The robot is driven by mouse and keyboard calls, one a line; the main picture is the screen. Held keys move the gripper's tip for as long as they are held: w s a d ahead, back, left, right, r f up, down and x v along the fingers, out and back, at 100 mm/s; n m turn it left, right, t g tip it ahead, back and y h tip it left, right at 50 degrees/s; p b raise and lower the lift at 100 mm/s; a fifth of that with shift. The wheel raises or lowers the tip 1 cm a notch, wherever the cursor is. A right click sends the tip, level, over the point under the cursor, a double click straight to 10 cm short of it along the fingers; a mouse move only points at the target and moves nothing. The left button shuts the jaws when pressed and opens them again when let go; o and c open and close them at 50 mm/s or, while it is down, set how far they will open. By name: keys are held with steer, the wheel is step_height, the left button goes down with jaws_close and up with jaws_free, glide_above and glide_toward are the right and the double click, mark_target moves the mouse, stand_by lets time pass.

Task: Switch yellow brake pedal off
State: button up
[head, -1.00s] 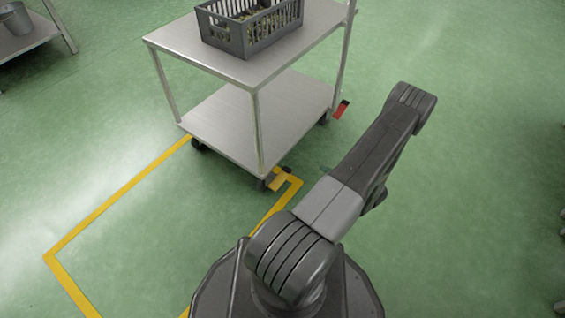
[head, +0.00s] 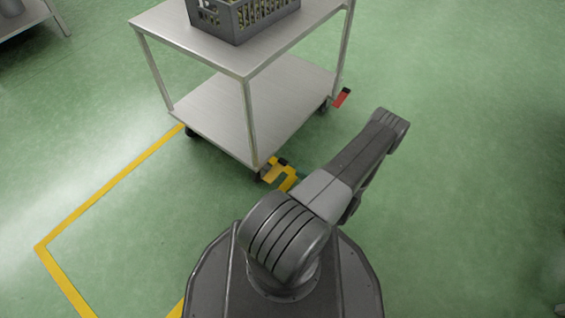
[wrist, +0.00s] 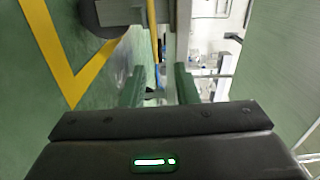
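The yellow brake pedal (head: 270,173) is low on the near corner caster of a steel trolley (head: 215,112) in the head view, just above the floor. It has a dark part at its upper end; whether it is pressed or raised is too small to tell. In the wrist view a thin yellow strip (wrist: 154,45) shows beyond the fingers; it may be the pedal edge-on. My gripper (wrist: 158,88) is open, with its two green fingers apart and nothing seen between them. In the head view its fingers are mostly hidden behind my arm, close to the pedal's right.
A red pedal (head: 342,97) is at the trolley's right caster. A grey crate (head: 240,18) stands on the top shelf. The green floor to the right is clear.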

mark_target(287, 164)
steer(key=b+x, duration=0.2)
steer(key=x, duration=0.7)
steer(key=shift+w+a, duration=0.1)
